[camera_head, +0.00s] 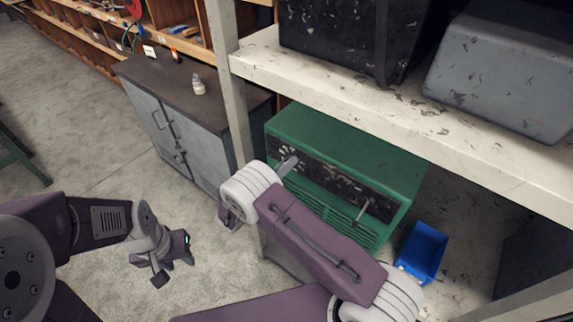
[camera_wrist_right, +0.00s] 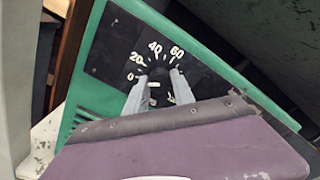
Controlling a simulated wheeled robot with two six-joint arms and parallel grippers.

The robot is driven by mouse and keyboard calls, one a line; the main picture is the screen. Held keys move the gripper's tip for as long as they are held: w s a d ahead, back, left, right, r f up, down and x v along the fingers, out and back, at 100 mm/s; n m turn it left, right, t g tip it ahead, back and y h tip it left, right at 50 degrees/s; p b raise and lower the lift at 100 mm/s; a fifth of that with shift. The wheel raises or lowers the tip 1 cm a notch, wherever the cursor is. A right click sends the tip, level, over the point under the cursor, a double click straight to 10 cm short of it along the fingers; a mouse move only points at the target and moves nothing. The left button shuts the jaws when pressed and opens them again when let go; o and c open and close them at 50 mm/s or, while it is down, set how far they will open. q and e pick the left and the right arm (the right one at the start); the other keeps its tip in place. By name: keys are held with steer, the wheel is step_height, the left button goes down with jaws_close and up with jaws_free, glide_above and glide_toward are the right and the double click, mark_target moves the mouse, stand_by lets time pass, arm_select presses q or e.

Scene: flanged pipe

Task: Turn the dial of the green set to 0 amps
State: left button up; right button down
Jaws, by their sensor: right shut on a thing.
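The green set (camera_head: 345,150) stands on the lower shelf of a white rack, its black front panel (camera_head: 325,180) facing me. In the right wrist view, the dial (camera_wrist_right: 157,92) sits on that panel below an arc of white numbers (camera_wrist_right: 156,56) reading 0, 20, 40 and 60. My right gripper (camera_wrist_right: 160,80) is shut on the dial, one finger on each side. The fingers partly hide the dial, and I cannot tell which number it points to. In the head view, my right gripper (camera_head: 289,165) reaches the panel's left part. My left gripper (camera_head: 174,268) hangs empty over the floor, far from the set.
A white shelf board (camera_head: 400,105) with black and grey cases passes above the set. A rack post (camera_head: 228,90) stands to its left. A blue bin (camera_head: 422,252) lies to its right. A grey cabinet (camera_head: 185,120) stands behind left. The floor at left is open.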

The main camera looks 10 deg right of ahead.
steer(key=shift+r, duration=0.1)
stand_by(0.3)
steer(key=c, duration=1.1)
jaws_free()
steer(key=shift+o, duration=0.2)
steer(key=v, duration=0.8)
steer(key=shift+s+a+b, duration=0.25)
steer(key=shift+a+b, duration=0.05)
steer(key=shift+a, duration=0.05)
